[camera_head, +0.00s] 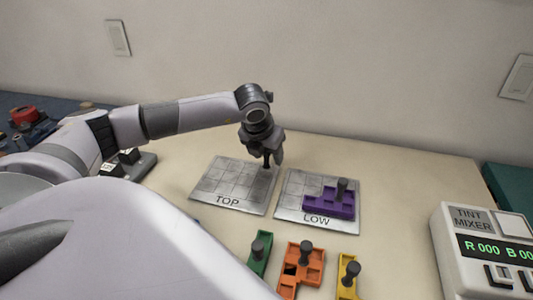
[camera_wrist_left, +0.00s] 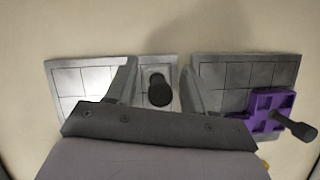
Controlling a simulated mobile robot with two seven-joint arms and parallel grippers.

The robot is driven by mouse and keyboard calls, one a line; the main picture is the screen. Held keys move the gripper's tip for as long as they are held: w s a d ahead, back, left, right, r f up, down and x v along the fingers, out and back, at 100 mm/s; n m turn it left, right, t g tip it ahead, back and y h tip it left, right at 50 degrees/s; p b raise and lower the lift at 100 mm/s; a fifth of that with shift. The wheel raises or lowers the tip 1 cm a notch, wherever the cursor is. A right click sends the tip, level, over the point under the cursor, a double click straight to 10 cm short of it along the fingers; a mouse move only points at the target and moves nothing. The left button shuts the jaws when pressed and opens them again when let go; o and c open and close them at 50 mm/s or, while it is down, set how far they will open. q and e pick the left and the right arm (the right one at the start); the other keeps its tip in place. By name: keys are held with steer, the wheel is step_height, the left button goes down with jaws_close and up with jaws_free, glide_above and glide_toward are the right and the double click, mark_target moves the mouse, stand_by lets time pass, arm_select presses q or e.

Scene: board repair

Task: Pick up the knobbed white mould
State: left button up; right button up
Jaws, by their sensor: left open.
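In the left wrist view, a black knob (camera_wrist_left: 160,92) stands between the two fingers of my left gripper (camera_wrist_left: 160,88), over a pale grey-white base on the TOP plate (camera_wrist_left: 72,80). This looks like the knobbed white mould, though its outline blends with the plate. In the head view my left gripper (camera_head: 273,160) points down over the upper right corner of the TOP plate (camera_head: 225,190). Its fingers are apart and do not appear closed on the knob. The mould's base cannot be made out in the head view. My right gripper is not in view.
The LOW plate (camera_head: 292,207) carries a purple knobbed mould (camera_head: 322,205). Green (camera_head: 257,262), orange (camera_head: 300,272) and yellow (camera_head: 347,285) knobbed moulds lie in front. A tint mixer (camera_head: 480,245) stands at right. The table behind the plates is clear up to the wall.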

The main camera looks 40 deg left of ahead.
arm_select(q)
jaws_close()
steer(key=shift+r, duration=0.1)
step_height(320, 180, up, 19)
steer(key=p, duration=0.2)
steer(key=shift+m+h, duration=0.3)
steer(key=shift+m, duration=0.3)
step_height(320, 180, down, 9)
steer(key=shift+r+p, duration=0.1)
steer(key=shift+p, duration=0.3)
steer(key=shift+f+b, duration=0.7)
steer(key=shift+f, duration=0.4)
step_height(320, 180, down, 6)
steer(key=b, duration=0.4)
steer(key=shift+s, duration=0.1)
steer(key=shift+f+b, duration=0.35)
steer(key=shift+f, duration=0.25)
